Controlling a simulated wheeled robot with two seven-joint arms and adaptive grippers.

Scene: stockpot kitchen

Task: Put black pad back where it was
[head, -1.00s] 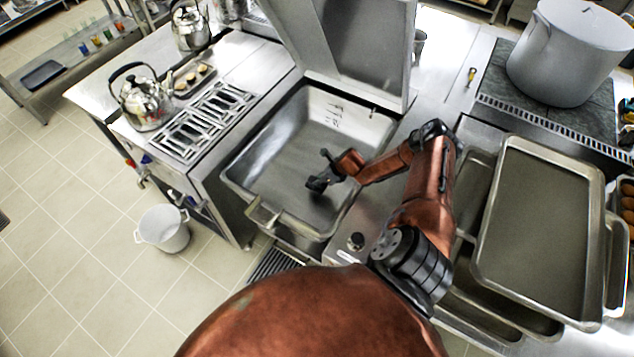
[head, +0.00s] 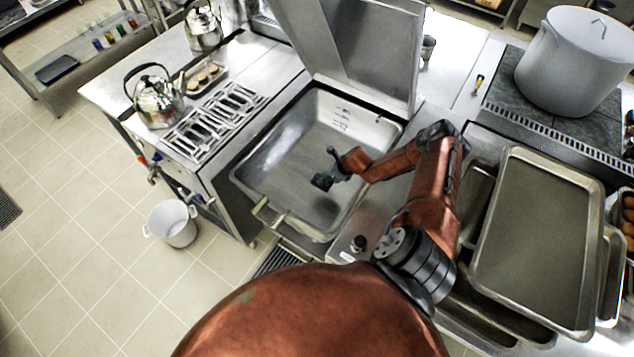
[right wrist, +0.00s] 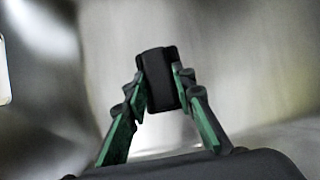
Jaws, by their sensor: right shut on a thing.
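The black pad (right wrist: 158,78) is a small dark block with rounded corners, upright between the fingertips of my right gripper in the right wrist view. My right gripper (right wrist: 161,90) has its green-lined fingers closed against the pad's two sides. In the head view, my right gripper (head: 328,172) is over the open tilting pan's basin (head: 285,150). There the pad cannot be told apart from the dark fingers. Whether anything touches the basin floor is unclear. My left gripper is out of view.
The pan's raised lid (head: 350,50) stands behind the basin. Stacked trays (head: 535,240) lie at the right, with a large stockpot (head: 572,62) behind. A kettle (head: 157,103) and grates are at the left. A white bucket (head: 172,224) stands on the floor.

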